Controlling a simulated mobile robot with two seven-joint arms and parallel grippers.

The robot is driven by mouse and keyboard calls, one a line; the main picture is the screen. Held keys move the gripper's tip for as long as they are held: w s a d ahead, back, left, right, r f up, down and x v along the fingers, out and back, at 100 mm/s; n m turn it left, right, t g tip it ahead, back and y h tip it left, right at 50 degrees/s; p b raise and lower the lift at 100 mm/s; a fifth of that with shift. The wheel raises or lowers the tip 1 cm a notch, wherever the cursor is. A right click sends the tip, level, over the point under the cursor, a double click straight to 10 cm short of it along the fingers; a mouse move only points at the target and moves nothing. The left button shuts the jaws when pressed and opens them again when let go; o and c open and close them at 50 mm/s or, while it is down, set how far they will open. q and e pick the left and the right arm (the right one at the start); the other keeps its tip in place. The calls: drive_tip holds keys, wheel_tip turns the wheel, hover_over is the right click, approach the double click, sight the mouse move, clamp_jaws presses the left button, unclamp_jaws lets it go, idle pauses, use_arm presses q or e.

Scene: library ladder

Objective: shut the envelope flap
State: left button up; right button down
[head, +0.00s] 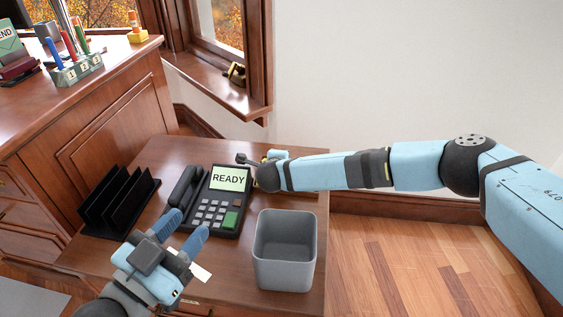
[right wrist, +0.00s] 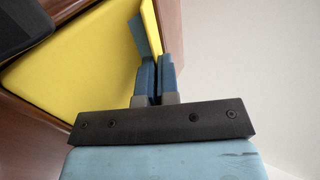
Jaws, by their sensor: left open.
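A white flat piece of paper (head: 201,272), which looks like part of the envelope, lies on the desk in front of the phone. My left gripper hides most of it, and I cannot make out its flap. My left gripper (head: 182,226) is open above the desk, its blue fingers pointing toward the phone's keypad. I cannot tell what that surface belongs to.
A dark phone (head: 215,205) with a READY screen stands mid-desk. A black sorter (head: 118,205) is left of it. A grey bin (head: 285,255) stands at the right. The low desk (head: 165,150) is bare at its far left. A wooden cabinet (head: 110,120) rises behind.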

drive_tip(key=shift+d+t, duration=0.15)
drive_tip(key=shift+t, duration=0.15)
use_arm(q)
drive_tip(key=shift+f, duration=0.1)
use_arm(e)
drive_tip(key=c, duration=1.6)
unclamp_jaws()
drive_tip(key=shift+c, duration=0.2)
drive_tip(key=shift+s+r, duration=0.2)
drive_tip(key=shift+s, duration=0.1)
use_arm(q)
drive_tip(key=s+n+p, duration=0.1)
drive_tip(key=p, duration=0.1)
drive_tip(key=s+d+f+n+g+y+p, duration=0.1)
drive_tip(key=n+p, duration=0.1)
drive_tip(key=p, duration=0.1)
drive_tip(key=shift+d+g, duration=0.2)
drive_tip(key=shift+g, duration=0.1)
use_arm(e)
drive_tip(key=v, duration=1.3)
